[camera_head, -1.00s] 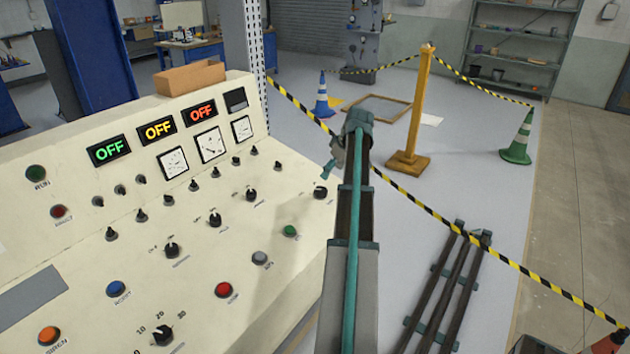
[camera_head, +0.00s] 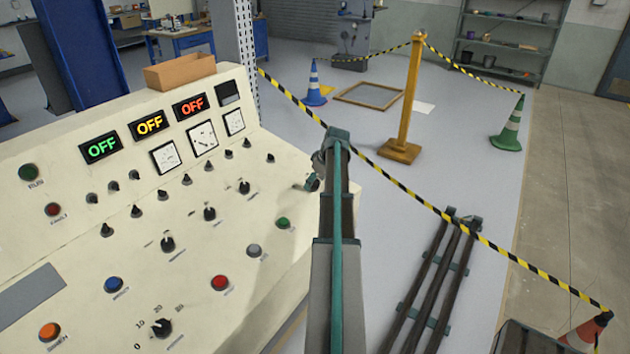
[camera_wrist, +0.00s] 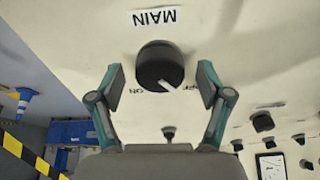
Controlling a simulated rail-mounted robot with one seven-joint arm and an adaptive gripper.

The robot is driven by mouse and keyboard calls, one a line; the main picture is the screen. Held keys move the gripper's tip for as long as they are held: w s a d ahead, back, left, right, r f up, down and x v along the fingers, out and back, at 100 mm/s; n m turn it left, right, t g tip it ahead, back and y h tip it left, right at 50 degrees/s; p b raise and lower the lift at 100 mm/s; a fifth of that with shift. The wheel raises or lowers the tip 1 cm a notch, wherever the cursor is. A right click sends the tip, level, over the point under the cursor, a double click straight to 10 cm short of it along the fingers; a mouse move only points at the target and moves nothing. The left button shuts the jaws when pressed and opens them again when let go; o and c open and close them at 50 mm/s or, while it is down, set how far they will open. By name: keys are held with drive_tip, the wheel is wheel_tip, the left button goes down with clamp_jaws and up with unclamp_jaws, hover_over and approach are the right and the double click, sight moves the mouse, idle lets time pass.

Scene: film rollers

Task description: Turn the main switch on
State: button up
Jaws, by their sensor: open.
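The main switch (camera_wrist: 158,66) is a black round knob with a white pointer line, on the cream panel below an upside-down MAIN label (camera_wrist: 154,17). ON is printed at its left and OFF, partly covered, at its right. The pointer slants to the lower right in the wrist view, toward the OFF side. My gripper (camera_wrist: 162,86) is open, with one teal finger on each side of the knob and gaps showing between. In the head view my gripper (camera_head: 314,178) is at the panel's right edge, and the arm hides most of it and the switch.
The control panel (camera_head: 60,235) carries several knobs, buttons and dials; three displays (camera_head: 150,124) read OFF. A cardboard box (camera_head: 180,72) sits on its top.

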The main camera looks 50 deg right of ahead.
drive_tip(key=c, duration=1.2)
drive_tip(key=shift+o, duration=0.2)
